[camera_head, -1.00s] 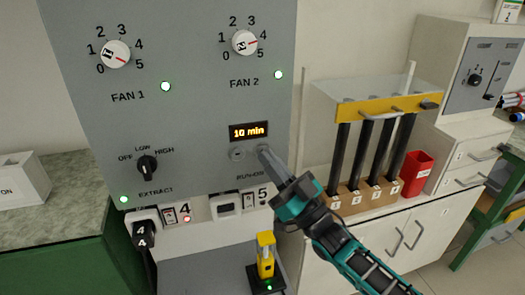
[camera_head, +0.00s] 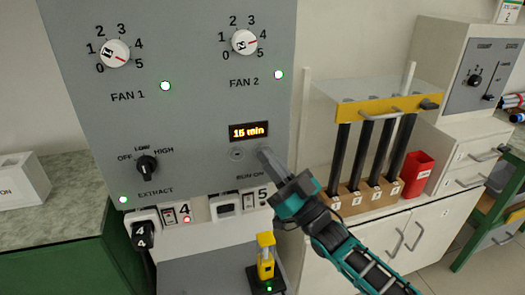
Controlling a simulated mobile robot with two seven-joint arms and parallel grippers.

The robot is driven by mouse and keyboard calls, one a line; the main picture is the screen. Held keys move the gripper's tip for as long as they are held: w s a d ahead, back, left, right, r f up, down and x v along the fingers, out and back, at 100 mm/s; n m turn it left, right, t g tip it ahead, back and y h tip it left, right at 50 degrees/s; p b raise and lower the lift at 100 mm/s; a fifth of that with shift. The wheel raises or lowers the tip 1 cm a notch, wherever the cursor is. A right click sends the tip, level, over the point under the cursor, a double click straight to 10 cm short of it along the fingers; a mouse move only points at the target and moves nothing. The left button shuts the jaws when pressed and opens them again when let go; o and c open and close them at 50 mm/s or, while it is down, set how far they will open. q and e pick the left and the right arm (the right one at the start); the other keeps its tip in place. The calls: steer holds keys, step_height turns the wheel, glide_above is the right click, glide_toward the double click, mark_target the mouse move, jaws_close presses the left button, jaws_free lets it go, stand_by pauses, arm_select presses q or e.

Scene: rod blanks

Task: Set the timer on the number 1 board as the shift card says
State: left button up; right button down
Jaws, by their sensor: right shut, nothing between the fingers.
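A grey board (camera_head: 200,110) fills the upper left of the head view. Its timer display (camera_head: 249,131) reads "15 min" in orange, above the label "RUN-ON". Under the display are two small buttons; the left button (camera_head: 237,154) is clear to see. My right gripper (camera_head: 266,156) is shut and empty, its tips at the right button, which they mostly hide. Whether the tips touch it I cannot tell. No number 1 is visible on this board, and I cannot make out the shift card. My left gripper is not in view.
The board also has a FAN 1 knob (camera_head: 115,53), a FAN 2 knob (camera_head: 244,42) and an EXTRACT switch (camera_head: 147,166). Below are sockets with a black plug (camera_head: 142,235). A rack of black rods (camera_head: 362,155) and a red bin (camera_head: 416,174) stand to the right.

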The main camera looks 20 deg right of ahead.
steer(key=shift+s, duration=0.1)
steer(key=shift+s+p, duration=0.45)
steer(key=shift+s, duration=0.2)
steer(key=s+p, duration=0.2)
steer(key=s, duration=0.3)
steer(key=shift+d, duration=0.15)
stand_by(0.5)
